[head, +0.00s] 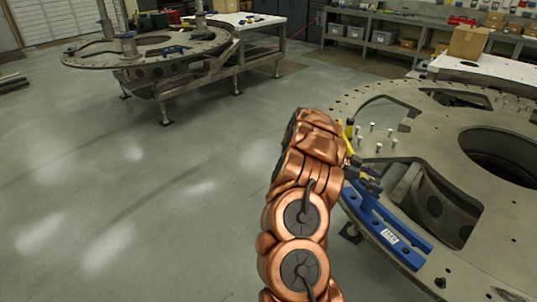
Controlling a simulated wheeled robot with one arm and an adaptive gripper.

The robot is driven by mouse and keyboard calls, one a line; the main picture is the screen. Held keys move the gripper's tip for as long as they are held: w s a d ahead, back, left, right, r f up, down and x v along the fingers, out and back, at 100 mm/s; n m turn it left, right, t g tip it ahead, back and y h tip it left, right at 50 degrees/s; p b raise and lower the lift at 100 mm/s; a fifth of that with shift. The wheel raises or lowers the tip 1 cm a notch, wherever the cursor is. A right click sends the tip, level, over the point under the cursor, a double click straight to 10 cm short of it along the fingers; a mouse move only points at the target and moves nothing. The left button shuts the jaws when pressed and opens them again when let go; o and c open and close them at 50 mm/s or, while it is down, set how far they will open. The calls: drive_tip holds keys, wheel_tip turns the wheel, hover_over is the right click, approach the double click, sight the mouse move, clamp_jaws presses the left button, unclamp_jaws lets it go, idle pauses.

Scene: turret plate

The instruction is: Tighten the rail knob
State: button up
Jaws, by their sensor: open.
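A blue rail (410,246) with a white label lies along the near left edge of the grey turret plate (475,262). My copper arm rises from the bottom, and its wrist bends right over the plate edge. My gripper (368,181) is small and dark here, at the upper end of the rail, and is open. The rail knob cannot be told apart from the dark parts around the gripper. Whether the gripper touches the knob or the rail cannot be told. A yellow part (353,152) shows beside the wrist.
Several pale pegs (372,127) stand on the plate beyond the gripper. A second turret plate (95,61) stands on a frame at the back left. The grey floor between is clear.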

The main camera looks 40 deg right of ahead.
drive_tip(key=shift+s+n+h, duration=0.1)
drive_tip(key=shift+n+h, duration=0.2)
drive_tip(key=shift+n, duration=0.1)
drive_tip(key=shift+n+t+h+b, duration=0.3)
drive_tip(key=shift+n+t+h, duration=0.6)
drive_tip(key=shift+n+t, duration=0.15)
drive_tip(key=shift+n+t+h+b, duration=0.7)
drive_tip(key=shift+n+t+b, duration=0.15)
drive_tip(key=shift+t, duration=0.1)
drive_tip(key=shift+b+v, duration=0.4)
drive_tip(key=shift+v, duration=1.15)
drive_tip(key=w+a+r+n+t+b, duration=0.1)
drive_tip(key=w+a+t, duration=0.3)
drive_tip(key=w, duration=0.5)
drive_tip(key=w+a+r+n+t+y+b, duration=0.1)
drive_tip(key=w+a+n+t+b, duration=0.2)
drive_tip(key=w+a, duration=0.4)
drive_tip(key=w+a+r+n+t+b, duration=0.1)
drive_tip(key=w+a+n+t+b, duration=0.2)
drive_tip(key=w, duration=1)
drive_tip(key=shift+a+n+t+y, duration=0.4)
drive_tip(key=shift+a+n+t, duration=0.2)
drive_tip(key=shift+a+t, duration=1.3)
drive_tip(key=shift+d, duration=0.15)
